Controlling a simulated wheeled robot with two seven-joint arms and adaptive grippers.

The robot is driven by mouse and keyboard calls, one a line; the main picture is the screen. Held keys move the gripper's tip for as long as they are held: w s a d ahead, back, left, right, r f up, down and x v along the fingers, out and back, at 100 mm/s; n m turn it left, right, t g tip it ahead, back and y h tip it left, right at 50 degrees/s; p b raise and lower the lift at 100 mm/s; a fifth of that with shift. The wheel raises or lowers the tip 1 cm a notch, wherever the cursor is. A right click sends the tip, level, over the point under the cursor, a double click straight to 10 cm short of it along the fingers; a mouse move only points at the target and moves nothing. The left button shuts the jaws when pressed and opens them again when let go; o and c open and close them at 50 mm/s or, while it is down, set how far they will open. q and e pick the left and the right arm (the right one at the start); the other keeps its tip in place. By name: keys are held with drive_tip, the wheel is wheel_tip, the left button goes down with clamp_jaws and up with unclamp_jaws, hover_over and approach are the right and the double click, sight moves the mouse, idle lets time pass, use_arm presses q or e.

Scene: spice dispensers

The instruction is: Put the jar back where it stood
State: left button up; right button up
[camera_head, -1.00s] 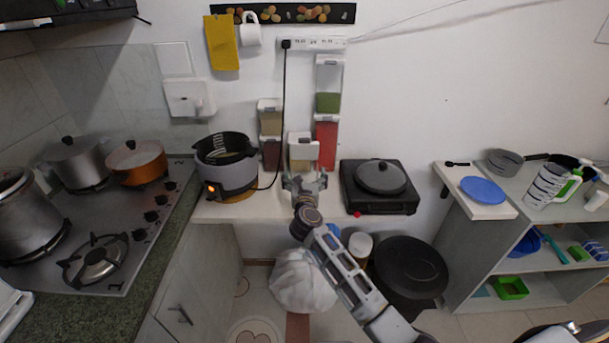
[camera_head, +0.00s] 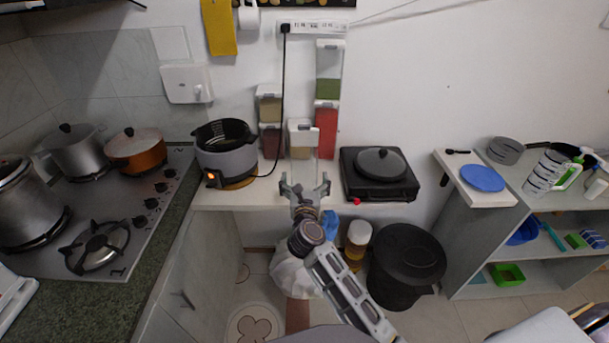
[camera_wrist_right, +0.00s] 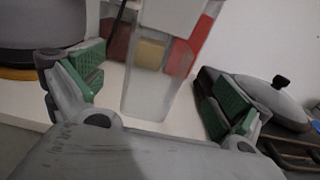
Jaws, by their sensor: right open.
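The jar (camera_head: 302,142) is clear with a white lid and some tan content. It stands upright on the white counter (camera_head: 232,200), in front of the gap between two stacks of spice dispensers. My right gripper (camera_head: 305,182) is open and empty, in front of the jar at the counter's front edge. In the right wrist view the jar (camera_wrist_right: 150,92) appears between the spread green-padded fingers, beyond them and apart from both. The left stack has a tan dispenser (camera_head: 269,103) on top; the right stack has a green one (camera_head: 328,87) above a red one (camera_head: 326,131). My left gripper is out of view.
A grey cooker (camera_head: 227,165) with a black cord stands left of the jar. A black hotplate (camera_head: 378,190) with a lidded pan (camera_head: 380,163) stands right. A black bin (camera_head: 405,262) and a white bag (camera_head: 292,275) are below the counter.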

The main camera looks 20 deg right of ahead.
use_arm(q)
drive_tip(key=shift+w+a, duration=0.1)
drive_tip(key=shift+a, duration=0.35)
use_arm(e)
drive_tip(key=shift+v, duration=1.05)
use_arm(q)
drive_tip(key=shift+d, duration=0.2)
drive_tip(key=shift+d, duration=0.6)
